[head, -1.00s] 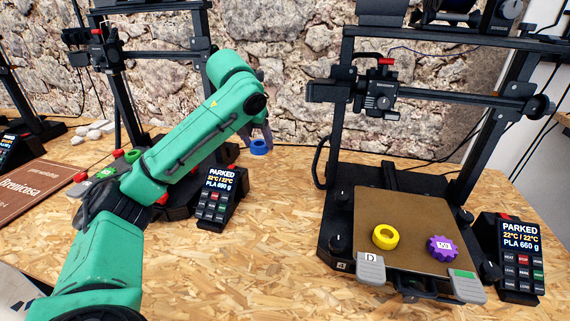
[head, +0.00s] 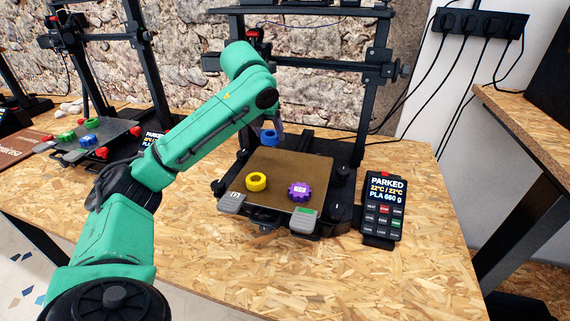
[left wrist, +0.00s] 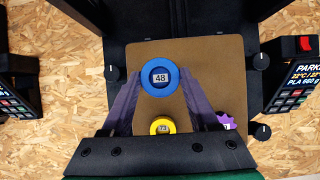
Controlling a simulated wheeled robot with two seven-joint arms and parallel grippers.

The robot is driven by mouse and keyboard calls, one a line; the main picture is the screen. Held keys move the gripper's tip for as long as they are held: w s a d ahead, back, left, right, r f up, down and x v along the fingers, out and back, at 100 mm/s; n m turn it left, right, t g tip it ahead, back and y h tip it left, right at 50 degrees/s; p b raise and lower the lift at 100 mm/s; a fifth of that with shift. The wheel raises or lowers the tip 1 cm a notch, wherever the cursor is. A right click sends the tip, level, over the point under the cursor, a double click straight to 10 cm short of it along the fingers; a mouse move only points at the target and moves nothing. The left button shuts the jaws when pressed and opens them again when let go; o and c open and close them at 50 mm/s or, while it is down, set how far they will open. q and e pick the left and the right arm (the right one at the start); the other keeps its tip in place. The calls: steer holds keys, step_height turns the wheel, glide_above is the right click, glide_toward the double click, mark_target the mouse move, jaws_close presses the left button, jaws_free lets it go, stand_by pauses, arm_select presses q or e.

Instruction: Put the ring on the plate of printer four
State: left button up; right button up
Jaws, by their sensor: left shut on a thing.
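My left gripper (head: 272,128) is shut on a blue ring (head: 268,138). The ring also shows between the purple fingers in the left wrist view (left wrist: 160,77), with a label reading 48. It is held over the back part of the brown plate (head: 312,164), apart from it as far as I can tell. On the plate lie a yellow ring (head: 256,181) at the front left and a purple gear (head: 299,191) at the front right. The number on this printer is not readable now. My right gripper is not in view.
The printer's frame (head: 374,90) rises behind the plate. A control box (head: 383,205) reading PARKED stands to its right. Another printer's plate (head: 96,137), with green and blue pieces, is at the left. The table front (head: 370,285) is clear.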

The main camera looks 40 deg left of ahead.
mark_target(262, 138)
arm_select(q)
steer(key=f, duration=0.2)
steer(key=a+f, duration=0.1)
steer(key=f, duration=0.1)
steer(key=shift+s+a+f+b, duration=0.1)
steer(key=shift+s+a+b, duration=0.1)
steer(key=shift+b, duration=0.15)
steer(key=f, duration=0.1)
steer(key=f+b, duration=0.1)
steer(key=shift+w+d+f, duration=0.1)
steer(key=shift+d+f, duration=0.25)
steer(key=shift+f, duration=0.05)
steer(key=shift+d+f, duration=0.1)
steer(key=shift+f, duration=0.05)
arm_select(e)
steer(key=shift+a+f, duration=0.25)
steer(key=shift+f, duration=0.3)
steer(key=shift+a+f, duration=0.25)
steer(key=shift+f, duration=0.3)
arm_select(q)
steer(key=o, duration=1.4)
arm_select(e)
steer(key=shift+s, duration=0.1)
arm_select(q)
steer(key=shift+o, duration=0.2)
